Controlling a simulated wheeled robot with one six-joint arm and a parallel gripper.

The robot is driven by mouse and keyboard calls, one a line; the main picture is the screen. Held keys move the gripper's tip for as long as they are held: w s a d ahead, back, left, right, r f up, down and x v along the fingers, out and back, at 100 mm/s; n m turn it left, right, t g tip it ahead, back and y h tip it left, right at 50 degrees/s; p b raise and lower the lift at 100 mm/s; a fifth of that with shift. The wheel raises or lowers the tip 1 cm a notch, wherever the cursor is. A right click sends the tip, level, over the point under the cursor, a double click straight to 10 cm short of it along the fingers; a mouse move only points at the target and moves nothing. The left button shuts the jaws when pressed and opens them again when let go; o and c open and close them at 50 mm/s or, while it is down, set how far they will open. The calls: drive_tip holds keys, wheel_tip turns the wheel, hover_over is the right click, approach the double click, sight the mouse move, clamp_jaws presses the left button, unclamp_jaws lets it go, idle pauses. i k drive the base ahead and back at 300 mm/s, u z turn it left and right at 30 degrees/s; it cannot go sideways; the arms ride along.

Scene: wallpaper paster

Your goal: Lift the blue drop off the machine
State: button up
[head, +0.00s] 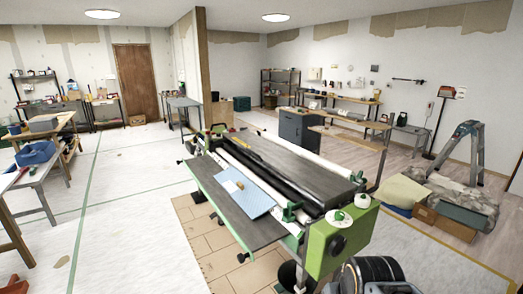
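The wallpaper pasting machine (222,203) stands in the middle of the room, with a long dark bed and a green end housing. A flat light blue sheet (257,199), which looks like the blue drop, lies on its front dark shelf. A small yellowish item (240,185) sits on the sheet. The sheet lies beside the white roller and rests on the shelf.
A stepladder (466,150) and covered boxes stand at right. Open floor (135,215) lies left of the machine.

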sight(254, 202)
drive_tip(key=z, duration=0.05)
drive_tip(key=k, duration=0.5)
drive_tip(key=u, duration=1.25)
drive_tip(key=i, duration=5.2)
drive_tip(key=z, duration=4.3)
